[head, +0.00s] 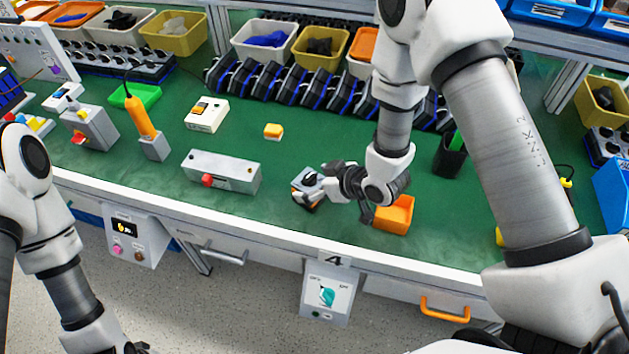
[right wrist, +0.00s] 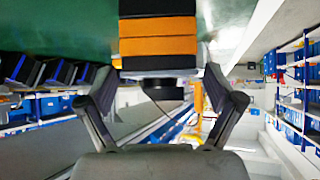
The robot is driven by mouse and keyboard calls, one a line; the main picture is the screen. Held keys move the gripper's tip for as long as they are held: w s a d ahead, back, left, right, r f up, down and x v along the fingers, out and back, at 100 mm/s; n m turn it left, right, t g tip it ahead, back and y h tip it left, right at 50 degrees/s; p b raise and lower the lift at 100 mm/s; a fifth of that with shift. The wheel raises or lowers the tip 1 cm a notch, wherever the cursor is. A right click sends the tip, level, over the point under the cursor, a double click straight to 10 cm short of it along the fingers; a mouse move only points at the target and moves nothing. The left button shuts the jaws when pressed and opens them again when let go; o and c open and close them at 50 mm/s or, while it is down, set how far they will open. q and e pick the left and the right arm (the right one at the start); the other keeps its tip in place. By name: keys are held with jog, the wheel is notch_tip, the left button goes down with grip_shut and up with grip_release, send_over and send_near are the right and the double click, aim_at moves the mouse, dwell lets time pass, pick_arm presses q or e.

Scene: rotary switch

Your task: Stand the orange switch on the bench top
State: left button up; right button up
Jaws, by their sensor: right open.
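The orange switch (head: 309,181) is by my right gripper, near the front of the green bench top (head: 240,160). In the head view it shows a grey face with a black knob and some orange below; the fingers partly hide it. In the right wrist view the switch (right wrist: 158,46) is a block with orange and black bands, its dark knob facing the gripper. My right gripper (head: 316,190) is open, its fingertips at either side of the switch's knob end. I cannot tell whether they touch it. My left gripper (head: 136,348) is mostly cut off at the bottom edge.
An orange bin (head: 394,214) stands just right of my right gripper. A grey box with a red button (head: 221,172) lies to the left. A small orange block (head: 273,131) is behind. Bench top around these is clear; the front edge is close.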

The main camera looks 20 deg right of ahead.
jog(key=shift+r, duration=0.1)
jog(key=shift+s+d+r, duration=0.1)
jog(key=shift+r, duration=0.05)
jog(key=p+v, duration=0.3)
jog(key=v, duration=0.8)
jog(key=shift+s+r, duration=0.2)
jog(key=shift+s, duration=0.05)
jog(key=shift+d, duration=0.1)
